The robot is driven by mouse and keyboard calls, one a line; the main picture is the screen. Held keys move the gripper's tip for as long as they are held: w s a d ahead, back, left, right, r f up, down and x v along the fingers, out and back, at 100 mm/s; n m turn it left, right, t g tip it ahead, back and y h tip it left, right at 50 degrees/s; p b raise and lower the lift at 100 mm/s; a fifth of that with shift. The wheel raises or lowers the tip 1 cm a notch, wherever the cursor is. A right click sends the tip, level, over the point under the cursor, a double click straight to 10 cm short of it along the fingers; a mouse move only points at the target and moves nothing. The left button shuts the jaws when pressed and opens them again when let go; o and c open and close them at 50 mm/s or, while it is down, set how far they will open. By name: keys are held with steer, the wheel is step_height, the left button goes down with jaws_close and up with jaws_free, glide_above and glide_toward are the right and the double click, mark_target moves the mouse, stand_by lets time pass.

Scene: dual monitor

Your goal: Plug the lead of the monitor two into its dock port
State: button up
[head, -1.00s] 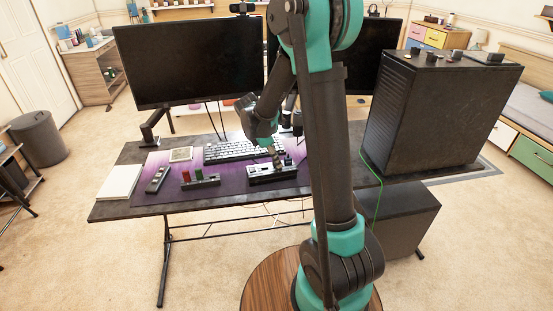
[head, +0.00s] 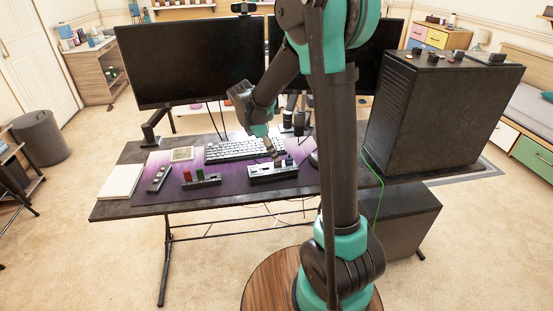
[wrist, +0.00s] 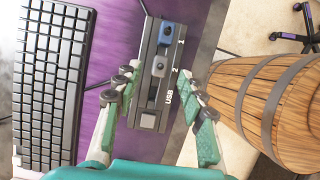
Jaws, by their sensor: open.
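The dock (head: 274,174) is a grey-black bar on the purple desk mat, in front of the keyboard. In the wrist view the dock (wrist: 149,112) carries the labels 1, 2 and USB. A blue plug (wrist: 170,34) sits at port 1. A grey plug-like block (wrist: 158,66) sits on the dock beside the label 2; I cannot tell how far in it is. My gripper (wrist: 157,98) is open, with one finger on each side of the dock and nothing visibly held. In the head view my gripper (head: 275,156) is just above the dock.
The keyboard (head: 232,150) lies behind the dock. Two monitors (head: 190,62) stand at the back. A large black PC case (head: 437,112) stands at the right.

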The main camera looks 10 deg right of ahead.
steer(key=v, duration=0.7)
steer(key=s+d+f+m+t+y, duration=0.1)
steer(key=s+d+f+m, duration=0.2)
steer(key=s+m, duration=0.3)
steer(key=s+d+f+m+t+y, duration=0.1)
steer(key=s+d+f+m+y, duration=0.1)
steer(key=s+m, duration=0.4)
steer(key=s+d+f+m+t+y, duration=0.1)
steer(key=s+d+f+m, duration=0.2)
steer(key=s+f+m, duration=0.2)
steer(key=s+m, duration=0.2)
steer(key=s, duration=0.2)
steer(key=shift+s+d+t+y, duration=0.3)
steer(key=shift+s+t, duration=0.05)
steer(key=shift+t, duration=0.05)
steer(key=shift+c, duration=0.5)
